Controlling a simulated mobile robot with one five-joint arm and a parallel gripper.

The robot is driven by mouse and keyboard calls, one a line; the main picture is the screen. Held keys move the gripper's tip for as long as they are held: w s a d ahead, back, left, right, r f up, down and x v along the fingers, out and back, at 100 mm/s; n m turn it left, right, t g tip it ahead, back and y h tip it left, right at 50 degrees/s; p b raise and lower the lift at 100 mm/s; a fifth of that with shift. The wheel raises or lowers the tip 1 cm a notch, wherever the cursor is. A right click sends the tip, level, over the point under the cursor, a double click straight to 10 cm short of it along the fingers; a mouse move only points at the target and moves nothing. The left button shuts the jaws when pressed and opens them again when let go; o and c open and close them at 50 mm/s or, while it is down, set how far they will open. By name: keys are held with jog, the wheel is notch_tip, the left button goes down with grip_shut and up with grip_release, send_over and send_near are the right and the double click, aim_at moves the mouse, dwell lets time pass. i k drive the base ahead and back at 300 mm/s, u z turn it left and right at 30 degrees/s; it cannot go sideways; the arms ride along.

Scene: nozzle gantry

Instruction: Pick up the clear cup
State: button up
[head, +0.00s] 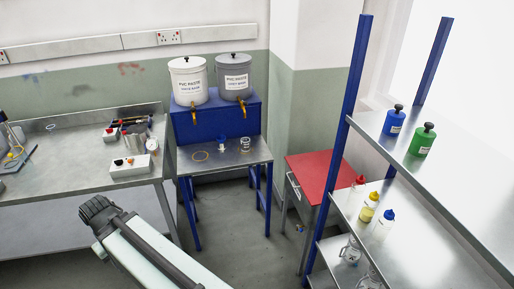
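A small clear cup (245,143) stands upright on the right part of the small metal table (228,158), below the grey tank's tap. A small blue-topped item (222,142) and a yellowish ring (200,155) are to its left on the same table. My arm reaches in from the bottom edge, and its dark end (97,210) is at the lower left, well apart from the cup. I cannot make out fingers there, so whether my gripper is open or shut does not show.
White (188,80) and grey (234,77) paste tanks stand on a blue stand (215,120) behind the table. A cluttered workbench (70,185) is left. A red-topped cabinet (312,172) and blue-posted shelves (440,180) with bottles are right. Floor (235,240) before the table is mostly clear.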

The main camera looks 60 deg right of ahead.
aim_at(245, 141)
jog(key=z, duration=0.3)
jog(key=i, duration=2)
jog(key=u, duration=0.05)
